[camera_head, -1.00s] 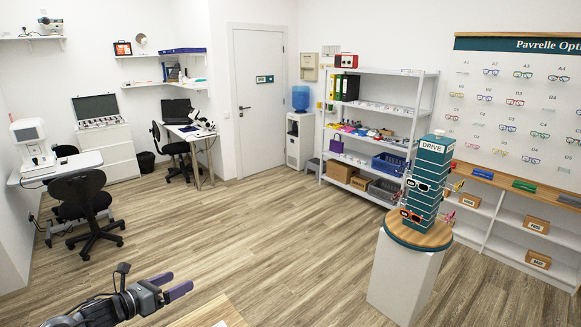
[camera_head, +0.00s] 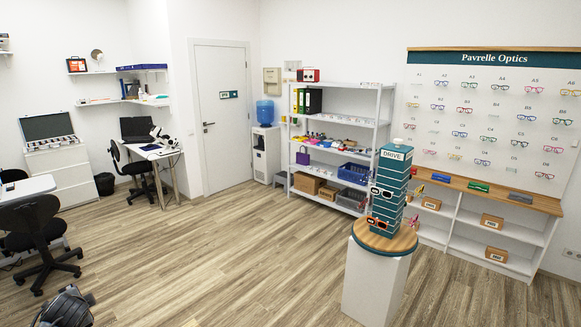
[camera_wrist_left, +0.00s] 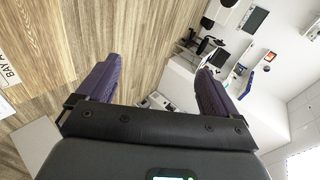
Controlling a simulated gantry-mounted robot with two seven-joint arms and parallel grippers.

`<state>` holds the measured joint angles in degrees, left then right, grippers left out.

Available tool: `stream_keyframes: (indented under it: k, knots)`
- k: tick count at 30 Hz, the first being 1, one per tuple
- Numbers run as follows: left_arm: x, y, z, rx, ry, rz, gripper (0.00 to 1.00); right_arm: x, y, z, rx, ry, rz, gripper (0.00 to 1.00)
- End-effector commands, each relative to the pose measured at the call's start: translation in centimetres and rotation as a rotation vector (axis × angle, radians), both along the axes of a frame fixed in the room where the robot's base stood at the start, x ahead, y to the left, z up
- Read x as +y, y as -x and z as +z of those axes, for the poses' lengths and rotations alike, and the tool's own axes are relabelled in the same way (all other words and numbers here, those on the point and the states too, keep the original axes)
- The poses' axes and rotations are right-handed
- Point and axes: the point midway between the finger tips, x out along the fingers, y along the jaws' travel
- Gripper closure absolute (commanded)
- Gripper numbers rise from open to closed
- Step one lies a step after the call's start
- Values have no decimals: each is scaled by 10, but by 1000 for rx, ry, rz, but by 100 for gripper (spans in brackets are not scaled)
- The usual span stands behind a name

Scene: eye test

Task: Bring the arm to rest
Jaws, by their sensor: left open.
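My left gripper (camera_wrist_left: 157,85) shows in the left wrist view with its two purple fingers wide apart. Nothing is between them, only the floor and furniture far behind. In the head view just a dark part of my left arm (camera_head: 66,308) shows at the bottom left edge, and its fingers are not visible there. My right arm and gripper are in neither view.
A round-topped display stand (camera_head: 388,238) bears a teal glasses tower (camera_head: 388,190). A black office chair (camera_head: 38,235) stands at left. White shelves (camera_head: 340,133) and a glasses wall board (camera_head: 490,65) line the back. The wooden floor (camera_head: 220,255) between is clear.

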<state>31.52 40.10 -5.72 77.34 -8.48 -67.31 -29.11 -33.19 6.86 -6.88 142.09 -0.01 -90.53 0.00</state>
Motion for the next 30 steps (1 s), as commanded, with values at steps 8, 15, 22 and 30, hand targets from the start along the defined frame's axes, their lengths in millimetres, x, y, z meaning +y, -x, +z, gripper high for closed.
stream_keyframes:
  k: [8,15,22,30]
  knots:
    - [22,72,-20,-111,293,695,6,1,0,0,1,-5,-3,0]
    - [-76,92,-95,-25,341,551,6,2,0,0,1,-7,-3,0]
    - [-196,155,-166,79,454,391,6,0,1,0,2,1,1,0]
    - [-325,275,-193,173,673,279,6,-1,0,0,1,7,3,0]
